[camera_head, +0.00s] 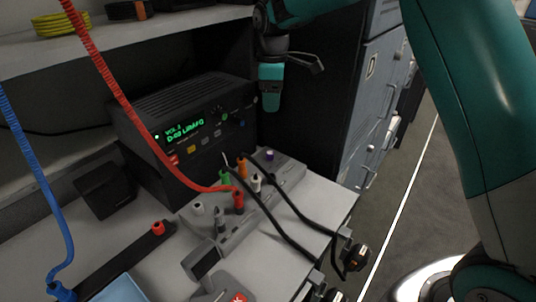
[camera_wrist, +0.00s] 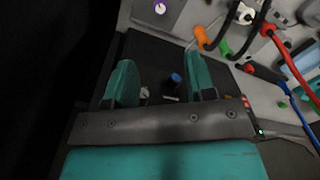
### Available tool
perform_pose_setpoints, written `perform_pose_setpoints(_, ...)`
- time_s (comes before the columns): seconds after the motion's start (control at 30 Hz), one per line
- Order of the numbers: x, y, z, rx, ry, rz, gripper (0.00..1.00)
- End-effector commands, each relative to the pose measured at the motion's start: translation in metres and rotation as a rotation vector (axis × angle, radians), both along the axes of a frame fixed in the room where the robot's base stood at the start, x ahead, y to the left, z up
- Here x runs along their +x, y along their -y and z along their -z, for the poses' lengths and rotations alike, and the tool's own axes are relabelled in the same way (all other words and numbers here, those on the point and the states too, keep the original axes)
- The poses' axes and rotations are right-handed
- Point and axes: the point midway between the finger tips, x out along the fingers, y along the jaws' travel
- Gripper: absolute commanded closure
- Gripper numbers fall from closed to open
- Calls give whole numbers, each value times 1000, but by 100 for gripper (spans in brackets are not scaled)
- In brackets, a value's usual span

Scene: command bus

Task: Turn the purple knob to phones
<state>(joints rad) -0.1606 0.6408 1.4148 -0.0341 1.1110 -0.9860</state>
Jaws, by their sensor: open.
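The purple knob (camera_head: 269,155) sits at the far right end of the grey panel (camera_head: 283,173) on the desk. The knob's setting and any phones label are too small to read.
The black radio (camera_head: 185,98) has a lit green display and small knobs, one blue (camera_wrist: 176,79). Orange (camera_head: 242,167), white, green and red (camera_head: 238,202) plugs stand near the purple knob. Black cables (camera_head: 292,205) cross the panel and hang over the desk edge. Grey cabinets (camera_head: 372,100) stand behind.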

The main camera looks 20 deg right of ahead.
Motion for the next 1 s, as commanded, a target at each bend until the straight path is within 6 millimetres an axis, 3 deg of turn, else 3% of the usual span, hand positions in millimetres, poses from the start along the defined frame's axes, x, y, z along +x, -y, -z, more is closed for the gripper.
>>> perform_pose_setpoints(0.6, -5, -3, 132, -1, -4, -1, 50)
perform_pose_setpoints(0.8, -5, -3, 153, 0, -1, 0, 50)
perform_pose_setpoints(1.0, -5, -3, 158, 0, 0, 0, 50)
